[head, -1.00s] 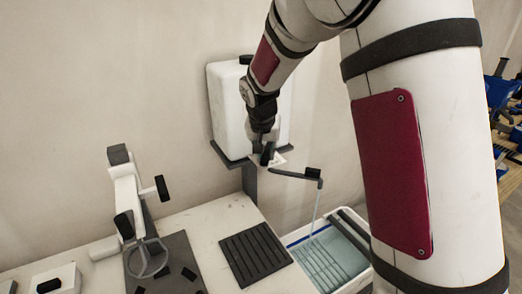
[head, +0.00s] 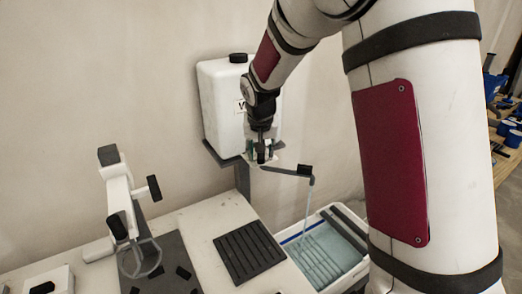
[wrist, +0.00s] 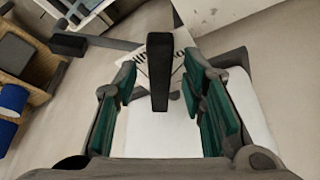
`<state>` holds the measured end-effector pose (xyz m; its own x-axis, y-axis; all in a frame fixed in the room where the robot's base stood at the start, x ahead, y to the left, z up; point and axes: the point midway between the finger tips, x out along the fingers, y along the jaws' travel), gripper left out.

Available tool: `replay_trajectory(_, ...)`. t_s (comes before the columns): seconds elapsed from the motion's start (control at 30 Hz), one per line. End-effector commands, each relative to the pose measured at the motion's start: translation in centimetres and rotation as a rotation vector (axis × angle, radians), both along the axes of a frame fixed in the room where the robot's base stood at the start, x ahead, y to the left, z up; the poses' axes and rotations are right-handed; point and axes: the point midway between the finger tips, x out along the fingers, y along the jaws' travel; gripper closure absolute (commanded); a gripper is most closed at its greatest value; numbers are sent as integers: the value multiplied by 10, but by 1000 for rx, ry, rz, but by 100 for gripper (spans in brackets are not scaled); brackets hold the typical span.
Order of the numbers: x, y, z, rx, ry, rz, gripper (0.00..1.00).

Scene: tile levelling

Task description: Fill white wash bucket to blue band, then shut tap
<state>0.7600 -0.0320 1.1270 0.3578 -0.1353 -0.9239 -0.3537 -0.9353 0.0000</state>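The white wash bucket (head: 297,270) stands at the lower right of the head view. It holds pale teal water (head: 325,255), and a blue band (head: 293,239) shows along its inner wall. I cannot tell exactly how the water sits against the band. A thin stream (head: 307,207) falls into it from the dark spout (head: 290,170). My gripper (head: 262,157) is at the tap below the white tank (head: 221,110). In the wrist view my gripper (wrist: 163,105) is open, its green pads on either side of a dark upright tap lever (wrist: 160,70), with gaps between.
A black ribbed mat (head: 248,251) lies on the bench left of the bucket. A white clamp-like stand (head: 122,195) with dark knobs stands farther left. Blue items (head: 510,135) lie on a wooden surface at far right. My arm covers the right side.

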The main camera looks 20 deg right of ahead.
Motion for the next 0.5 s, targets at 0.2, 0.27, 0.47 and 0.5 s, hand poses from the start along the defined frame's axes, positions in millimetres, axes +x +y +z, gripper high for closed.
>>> replay_trajectory(0.2,0,0,0,0,0,0,62)
replay_trajectory(0.27,0,0,2,0,-1,0,62)
replay_trajectory(0.47,-8,3,23,0,-4,-1,62)
replay_trajectory(0.5,-11,4,31,1,-5,0,62)
